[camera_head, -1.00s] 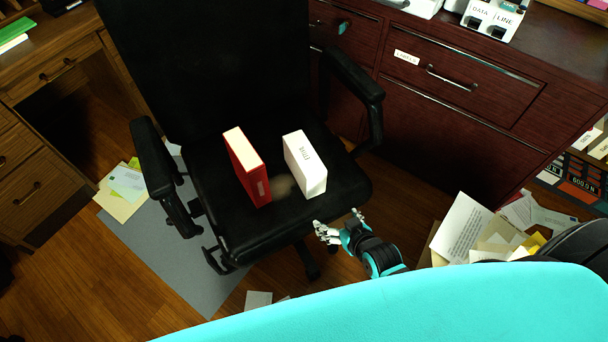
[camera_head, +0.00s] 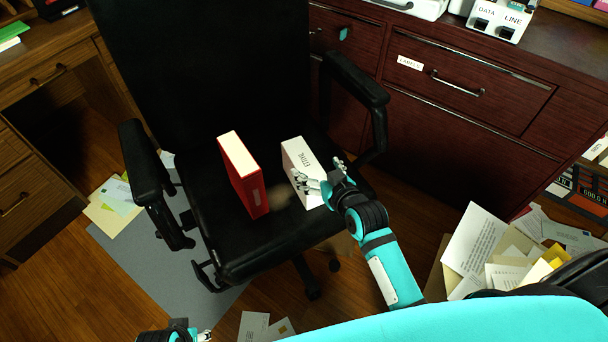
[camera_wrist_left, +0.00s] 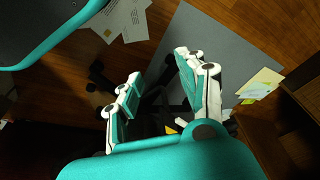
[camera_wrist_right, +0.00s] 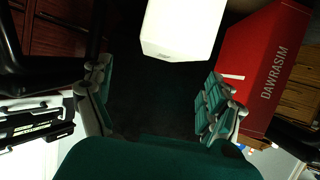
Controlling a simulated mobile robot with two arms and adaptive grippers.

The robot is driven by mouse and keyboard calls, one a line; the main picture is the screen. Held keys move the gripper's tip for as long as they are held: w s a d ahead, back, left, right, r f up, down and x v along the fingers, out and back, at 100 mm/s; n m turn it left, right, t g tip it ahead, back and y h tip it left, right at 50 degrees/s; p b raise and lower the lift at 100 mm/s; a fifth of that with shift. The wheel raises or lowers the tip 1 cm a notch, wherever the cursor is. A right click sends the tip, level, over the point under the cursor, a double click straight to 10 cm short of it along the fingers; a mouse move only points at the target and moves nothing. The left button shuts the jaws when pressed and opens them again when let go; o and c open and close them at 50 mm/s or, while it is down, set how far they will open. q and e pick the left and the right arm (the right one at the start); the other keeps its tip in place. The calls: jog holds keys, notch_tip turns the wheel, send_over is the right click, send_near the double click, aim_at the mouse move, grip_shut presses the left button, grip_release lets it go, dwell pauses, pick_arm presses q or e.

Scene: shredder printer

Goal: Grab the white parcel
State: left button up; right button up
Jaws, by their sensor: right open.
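The white parcel (camera_head: 301,162) is a white box standing upright on the black chair seat (camera_head: 240,236). It also shows at the top of the right wrist view (camera_wrist_right: 182,28). My right gripper (camera_head: 321,178) is open, in front of the parcel's near right side in the head view. In the right wrist view (camera_wrist_right: 155,88) the parcel lies beyond the fingertips, with nothing between the fingers. My left gripper (camera_wrist_left: 155,72) is open and empty, low over the floor; only a bit of it (camera_head: 200,336) shows at the head view's bottom edge.
A red box (camera_head: 243,176) stands on the seat left of the parcel, with a gap between them. Chair armrests (camera_head: 358,80) (camera_head: 142,160) flank the seat. Dark red drawers (camera_head: 470,110) stand behind right. Papers (camera_head: 485,250) lie on the floor.

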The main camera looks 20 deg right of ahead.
aim_at(305, 162)
jog(key=b+x, duration=0.1)
jog(key=x, duration=0.4)
jog(key=shift+w+a+f+b, duration=0.1)
jog(key=shift+a+f+b, duration=0.05)
jog(key=shift+f+b, duration=0.25)
jog(key=shift+w, duration=0.35)
jog(key=shift+a, duration=0.1)
jog(key=c, duration=1.7)
pick_arm(q)
jog(key=w+v, duration=0.1)
jog(key=v, duration=0.6)
jog(key=shift+w+r, duration=0.3)
jog(key=shift+r, duration=0.05)
pick_arm(e)
jog(key=shift+w+r, duration=0.1)
jog(key=shift+r, duration=0.05)
jog(key=shift+c, duration=0.3)
